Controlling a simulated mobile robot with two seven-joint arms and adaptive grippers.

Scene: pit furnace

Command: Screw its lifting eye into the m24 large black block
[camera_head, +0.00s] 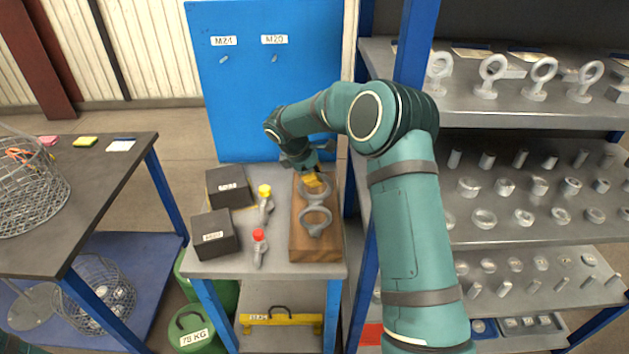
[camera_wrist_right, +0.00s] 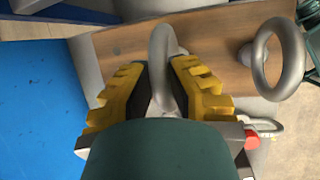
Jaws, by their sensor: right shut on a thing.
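My right gripper (camera_head: 314,180) is over the far end of a wooden block (camera_head: 312,251) on the grey bench. Its yellow fingers (camera_wrist_right: 158,90) are shut on a grey lifting eye (camera_wrist_right: 160,45), apparently the far one (camera_head: 318,199) in the head view. I cannot tell if this eye still sits in the wood. A second lifting eye (camera_head: 314,228) stands nearer on the wooden block, and to the right in the wrist view (camera_wrist_right: 291,78). Two black blocks with white labels, a far one (camera_head: 226,176) and a near one (camera_head: 209,221), are on the bench's left; their labels are too small to read surely. My left gripper is out of view.
A blue panel (camera_head: 265,110) marked M24 and M20 rises behind. A shelf rack (camera_head: 520,117) with several metal parts stands right, a dark table (camera_head: 80,200) left.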

